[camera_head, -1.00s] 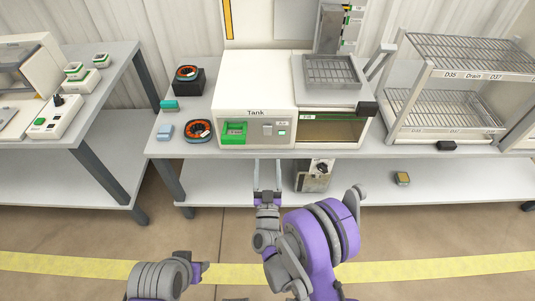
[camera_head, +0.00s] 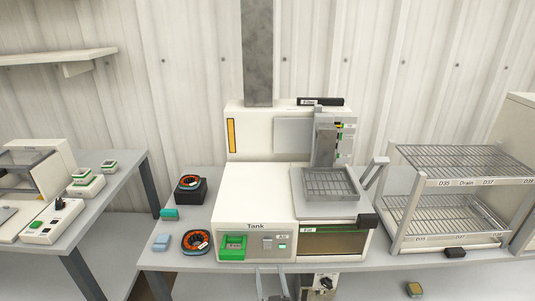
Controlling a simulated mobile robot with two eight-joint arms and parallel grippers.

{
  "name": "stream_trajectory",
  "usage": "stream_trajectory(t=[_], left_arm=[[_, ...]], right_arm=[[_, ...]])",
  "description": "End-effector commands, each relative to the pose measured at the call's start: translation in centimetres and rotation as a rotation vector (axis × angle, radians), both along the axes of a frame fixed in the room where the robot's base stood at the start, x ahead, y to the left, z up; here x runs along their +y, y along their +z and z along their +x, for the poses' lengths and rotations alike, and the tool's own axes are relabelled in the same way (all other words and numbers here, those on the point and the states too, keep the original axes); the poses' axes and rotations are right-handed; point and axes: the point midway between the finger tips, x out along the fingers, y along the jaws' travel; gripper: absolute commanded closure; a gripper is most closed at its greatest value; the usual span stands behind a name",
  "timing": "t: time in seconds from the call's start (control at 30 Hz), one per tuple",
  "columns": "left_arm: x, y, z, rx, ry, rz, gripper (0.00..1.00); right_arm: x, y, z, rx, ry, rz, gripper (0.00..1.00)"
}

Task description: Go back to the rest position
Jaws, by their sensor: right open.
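My right gripper (camera_head: 271,276) shows only by its two fingers at the bottom edge of the head view. They are apart, with nothing visible between them. The rest of my right arm is out of the picture. My left gripper is not in view.
The machine stands on a grey table with a wire basket (camera_head: 331,184) on top. A wire drain rack (camera_head: 455,205) is at right, and another bench (camera_head: 110,195) at left.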

Motion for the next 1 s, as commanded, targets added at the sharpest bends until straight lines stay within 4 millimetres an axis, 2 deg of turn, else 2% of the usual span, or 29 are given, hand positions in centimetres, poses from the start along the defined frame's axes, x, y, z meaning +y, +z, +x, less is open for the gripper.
stream_trajectory(t=[0.03, 0.17, 0.27, 0.37, 0.47, 0.7, 1.0], left_arm=[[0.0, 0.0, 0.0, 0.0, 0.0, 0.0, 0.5], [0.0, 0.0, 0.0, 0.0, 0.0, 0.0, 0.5], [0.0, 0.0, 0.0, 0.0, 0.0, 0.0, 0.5], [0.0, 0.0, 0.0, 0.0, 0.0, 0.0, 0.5], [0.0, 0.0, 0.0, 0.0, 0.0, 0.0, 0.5], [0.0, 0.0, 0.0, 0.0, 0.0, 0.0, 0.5], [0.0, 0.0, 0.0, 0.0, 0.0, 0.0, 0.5]], right_arm=[[-0.7, 0.9, -0.3, 0.057, 0.022, -0.012, 0.32], [-2.3, 1.9, -1.8, 0.221, 0.073, -0.035, 0.32], [-3.9, 2.1, -3.8, 0.357, 0.094, -0.052, 0.32], [-5.8, 2.0, -6.8, 0.499, 0.098, -0.064, 0.32], [-7.9, 1.5, -10.4, 0.647, 0.084, -0.073, 0.32], [-12.8, -0.3, -20.4, 0.972, -0.003, -0.082, 0.32], [-16.9, -2.1, -30.3, 1.246, -0.138, -0.074, 0.32]])
